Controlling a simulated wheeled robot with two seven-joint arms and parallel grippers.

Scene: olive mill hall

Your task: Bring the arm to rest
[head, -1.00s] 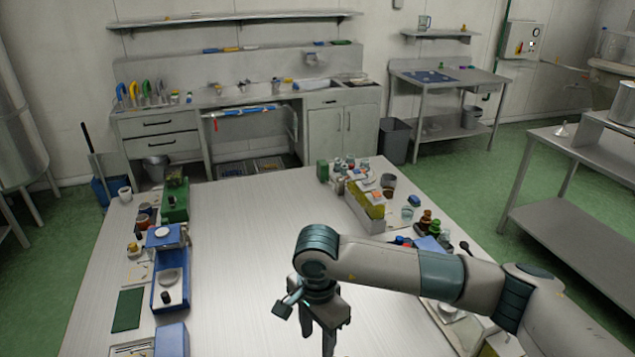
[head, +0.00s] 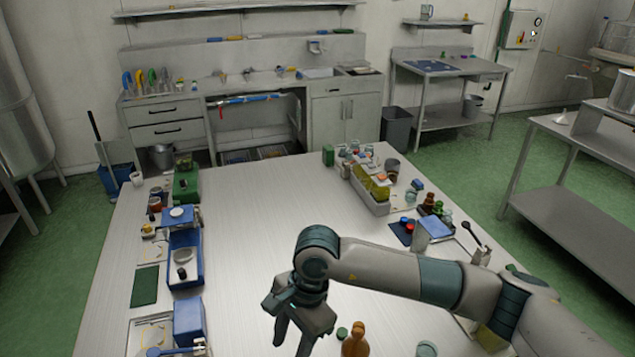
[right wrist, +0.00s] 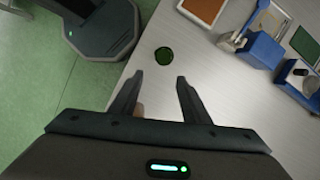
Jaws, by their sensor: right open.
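My right arm reaches in from the right in the head view, over the near part of the steel table (head: 245,215). My right gripper (head: 297,343) hangs at its end, pointing down. In the right wrist view the gripper (right wrist: 159,77) has its two fingers apart, with nothing held between them. An amber bottle (head: 356,343) stands just right of the gripper, cut off by the lower edge. My left gripper is out of view.
Blue scale-like equipment (head: 185,262), a green mat (head: 145,287) and a green box (head: 186,184) line the table's left side. A bin of yellow items (head: 372,192), dark bottles (head: 429,203) and a blue box (head: 437,227) stand on the right. The table's middle is bare.

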